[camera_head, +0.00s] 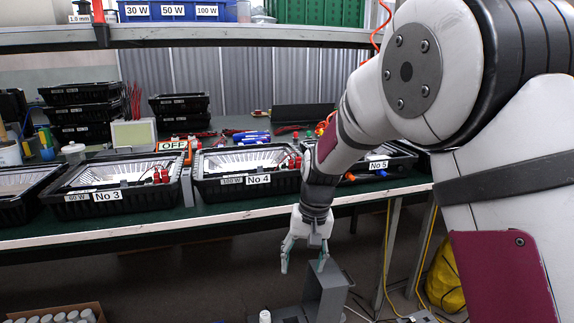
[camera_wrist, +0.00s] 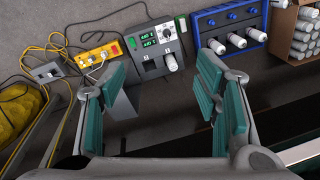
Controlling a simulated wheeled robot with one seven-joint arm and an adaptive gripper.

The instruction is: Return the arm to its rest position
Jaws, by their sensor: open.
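My gripper (camera_head: 304,264) hangs pointing down in front of the bench edge in the head view, with its two fingers spread apart. In the wrist view my gripper (camera_wrist: 165,100) shows its teal finger pads wide apart with nothing between them. Below it stands a grey device (camera_wrist: 158,48) with a green display, a knob and a white cylindrical part in it. The same grey device shows partly in the head view (camera_head: 326,292). My arm reaches down from the upper right and hides part of the bench.
Floodlight housings No 3 (camera_head: 112,188), No 4 (camera_head: 246,172) and No 5 (camera_head: 385,162) sit on the green bench (camera_head: 150,229). A shelf (camera_head: 240,34) runs above. Low down are a blue rack (camera_wrist: 231,27), a carton of cylinders (camera_wrist: 303,35), yellow cables and a yellow bag (camera_head: 446,275).

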